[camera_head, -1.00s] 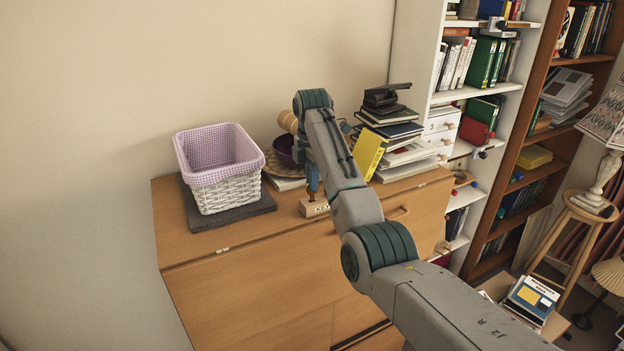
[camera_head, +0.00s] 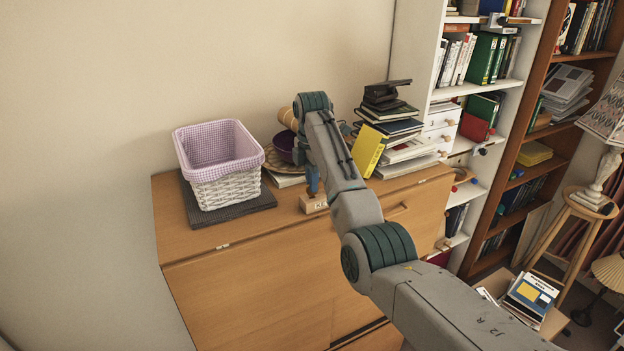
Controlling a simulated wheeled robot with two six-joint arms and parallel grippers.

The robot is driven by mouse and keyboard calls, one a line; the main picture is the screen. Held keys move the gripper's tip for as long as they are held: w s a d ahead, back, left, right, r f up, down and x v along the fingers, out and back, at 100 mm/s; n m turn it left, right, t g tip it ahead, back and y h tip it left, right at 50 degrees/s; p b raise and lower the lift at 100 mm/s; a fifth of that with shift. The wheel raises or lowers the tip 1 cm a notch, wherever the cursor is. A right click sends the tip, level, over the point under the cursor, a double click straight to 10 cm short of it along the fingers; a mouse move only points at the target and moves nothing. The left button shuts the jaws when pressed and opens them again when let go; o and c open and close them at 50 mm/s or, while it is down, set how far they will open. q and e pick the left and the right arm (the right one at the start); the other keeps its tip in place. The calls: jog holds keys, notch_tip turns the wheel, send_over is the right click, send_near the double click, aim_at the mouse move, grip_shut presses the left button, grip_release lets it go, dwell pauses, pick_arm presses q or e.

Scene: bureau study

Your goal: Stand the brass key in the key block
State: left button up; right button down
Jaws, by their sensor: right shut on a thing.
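The wooden key block (camera_head: 314,204), with letters on its front, stands near the front edge of the bureau top. My right arm reaches in from the lower right, and my right gripper (camera_head: 313,186) points down just above the block. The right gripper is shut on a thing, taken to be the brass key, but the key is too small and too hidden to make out. I cannot tell whether it touches the block. My left gripper is not in view.
A lilac-lined white basket (camera_head: 225,190) stands on a dark mat (camera_head: 200,215) at left. A purple bowl (camera_head: 284,146) is behind my arm. A yellow book (camera_head: 368,150) leans on stacked books at right. The bureau's front edge (camera_head: 260,238) has free room.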

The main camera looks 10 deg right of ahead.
jog(key=shift+f, duration=0.2)
dwell(0.3)
jog(key=c, duration=1.6)
grip_release()
jog(key=shift+o, duration=0.4)
jog(key=o, duration=0.5)
jog(key=shift+d, duration=0.1)
